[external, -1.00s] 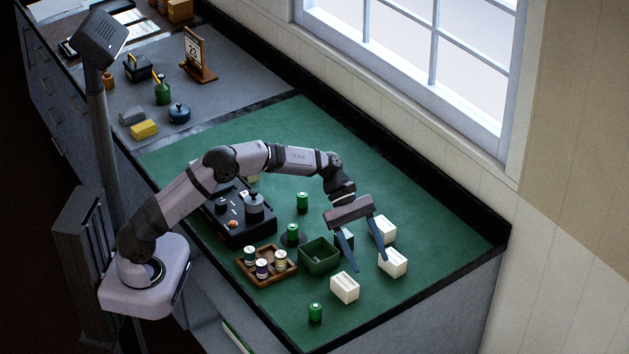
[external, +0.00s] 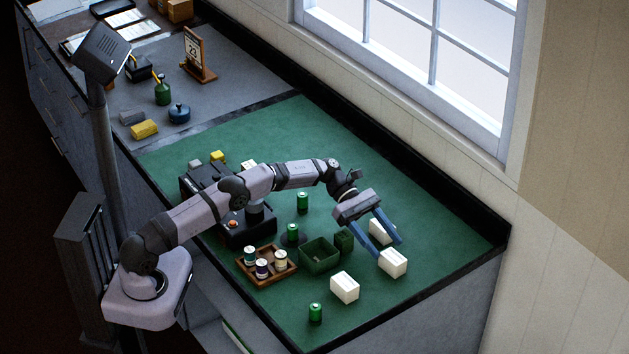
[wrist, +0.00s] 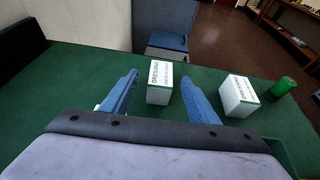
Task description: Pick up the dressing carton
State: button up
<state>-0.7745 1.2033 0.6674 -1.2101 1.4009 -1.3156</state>
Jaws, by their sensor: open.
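My gripper (external: 389,249) is open and empty, its two blue fingers pointing forward and down. A white carton (external: 394,264) lies just beyond the fingertips in the external view. In the wrist view this white carton (wrist: 159,84), lettered "DRESSING", shows between the fingers (wrist: 160,78), apparently ahead of the tips. Whether it touches either finger I cannot tell. A second white carton (external: 345,288) stands to its front left; it shows to the right in the wrist view (wrist: 237,96). A third white carton (external: 379,231) is partly hidden behind the fingers.
A green open box (external: 320,263) and a dark green block (external: 344,241) stand left of the cartons. A green can (external: 315,312) is near the front edge. A wooden tray (external: 285,278) holds several small jars. The green mat (external: 440,229) is clear at right.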

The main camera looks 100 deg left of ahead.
aim_at(391, 254)
jog(key=shift+p+x, duration=1.05)
jog(key=shift+x, duration=1.65)
jog(key=shift+s, duration=0.1)
jog(key=c, duration=1.1)
